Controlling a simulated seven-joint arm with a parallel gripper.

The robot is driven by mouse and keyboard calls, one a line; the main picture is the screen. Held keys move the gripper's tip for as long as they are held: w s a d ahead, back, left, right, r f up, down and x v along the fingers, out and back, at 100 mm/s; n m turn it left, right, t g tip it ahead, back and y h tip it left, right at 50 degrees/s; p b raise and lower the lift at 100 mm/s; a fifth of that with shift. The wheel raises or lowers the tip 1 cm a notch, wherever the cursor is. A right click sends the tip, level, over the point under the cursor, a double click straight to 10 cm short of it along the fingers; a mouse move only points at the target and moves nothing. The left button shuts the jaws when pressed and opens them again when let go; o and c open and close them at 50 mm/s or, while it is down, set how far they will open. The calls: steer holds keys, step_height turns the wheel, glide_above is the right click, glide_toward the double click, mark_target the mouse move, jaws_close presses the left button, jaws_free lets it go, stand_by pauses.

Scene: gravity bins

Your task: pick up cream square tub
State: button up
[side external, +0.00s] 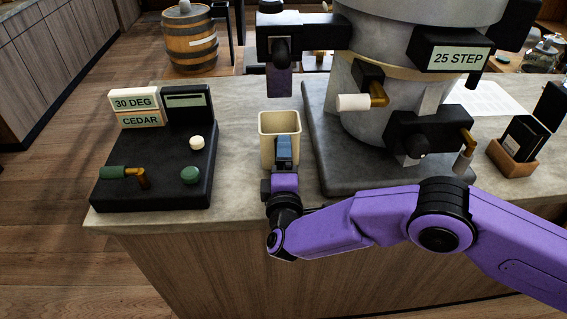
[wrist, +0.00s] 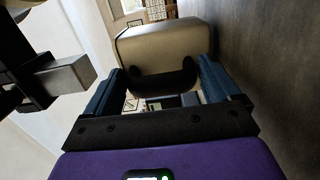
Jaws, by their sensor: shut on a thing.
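The cream square tub (side external: 280,122) is upright with its open top showing, between the black control box and the grey machine. My gripper (side external: 284,148) reaches it from the front, low on its near side. It is shut on the tub, and its blue fingers hide part of the near wall.
The black control box (side external: 165,168) with signs and knobs is to the left. The grey machine (side external: 375,115) on its dark base is close on the right, and a black spout (side external: 280,52) hangs behind and above the tub. Bare counter (side external: 238,150) lies left of the tub.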

step_height(320, 180, up, 2)
steer(key=shift+r, duration=0.2)
steer(key=s+a, duration=0.2)
steer(key=s, duration=3)
steer(key=w+d+r+m+g+h, duration=0.3)
steer(key=w+d, duration=0.6)
steer(key=d, duration=0.8)
steer(key=w+d+r+m+g+h, duration=0.3)
steer(key=w+d, duration=0.6)
steer(key=d, duration=0.8)
steer(key=w+d+r+m+g+h, duration=0.4)
steer(key=w+d+r+h, duration=0.4)
steer(key=d, duration=0.9)
steer(key=shift+w+d+m+h, duration=0.15)
steer(key=shift+w+m+h, duration=0.35)
steer(key=shift+w+m, duration=0.4)
